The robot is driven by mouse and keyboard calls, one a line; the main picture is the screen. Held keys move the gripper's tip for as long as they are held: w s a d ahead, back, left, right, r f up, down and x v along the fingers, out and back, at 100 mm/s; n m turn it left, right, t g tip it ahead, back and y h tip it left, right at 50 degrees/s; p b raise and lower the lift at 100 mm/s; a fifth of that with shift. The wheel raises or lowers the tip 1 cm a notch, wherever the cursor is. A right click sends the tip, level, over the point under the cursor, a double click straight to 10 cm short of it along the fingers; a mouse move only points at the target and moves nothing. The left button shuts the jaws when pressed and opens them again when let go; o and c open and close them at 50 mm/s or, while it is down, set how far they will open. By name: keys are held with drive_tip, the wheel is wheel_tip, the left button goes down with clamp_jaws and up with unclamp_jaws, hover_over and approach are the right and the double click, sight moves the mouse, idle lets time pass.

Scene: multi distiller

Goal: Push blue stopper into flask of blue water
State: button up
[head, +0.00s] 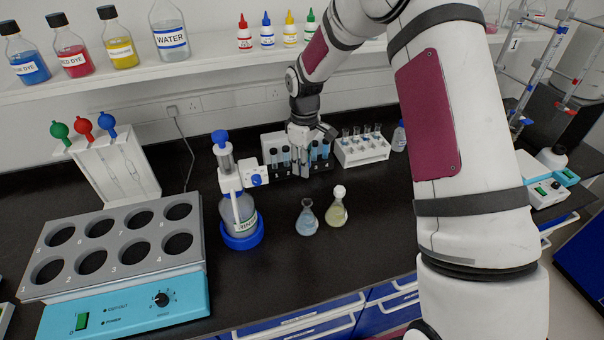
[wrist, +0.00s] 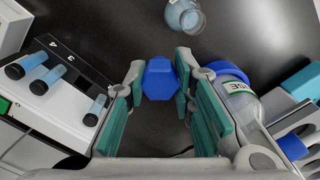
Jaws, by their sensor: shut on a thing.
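My gripper (head: 300,150) is over the back of the bench by a rack in the head view. In the wrist view my gripper (wrist: 160,82) is shut on the blue stopper (wrist: 160,78), a blue faceted piece held between the fingertips. The stopper cannot be made out in the head view. The flask of blue water (head: 307,220) stands upright and open on the black bench, nearer the front than my gripper. The flask also shows at the top of the wrist view (wrist: 182,16), apart from the stopper.
A flask of yellowish liquid with a white stopper (head: 337,208) stands just right of the blue flask. The rinse bottle dispenser (head: 240,232) stands to the left. Racks of vials (head: 362,150) are behind. A grey heating block (head: 115,240) fills the left front.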

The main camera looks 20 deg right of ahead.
drive_tip(key=shift+s+a+f+n+b, duration=0.15)
drive_tip(key=shift+s+f+n+b, duration=0.5)
drive_tip(key=shift+n, duration=1.7)
drive_tip(key=shift+s+a+f+n+b, duration=0.1)
drive_tip(key=shift+s+f+n, duration=1)
drive_tip(key=shift+n, duration=1.2)
drive_tip(key=shift+s+a+f+n+b, duration=0.15)
drive_tip(key=shift+s+f+n+b, duration=0.5)
drive_tip(key=shift+n, duration=1.7)
drive_tip(key=shift+s+f, duration=0.2)
drive_tip(key=shift+f, duration=0.35)
drive_tip(key=shift+s+f, duration=0.2)
drive_tip(key=shift+f, duration=0.3)
drive_tip(key=o, duration=0.8)
wheel_tip(320, 180, up, 12)
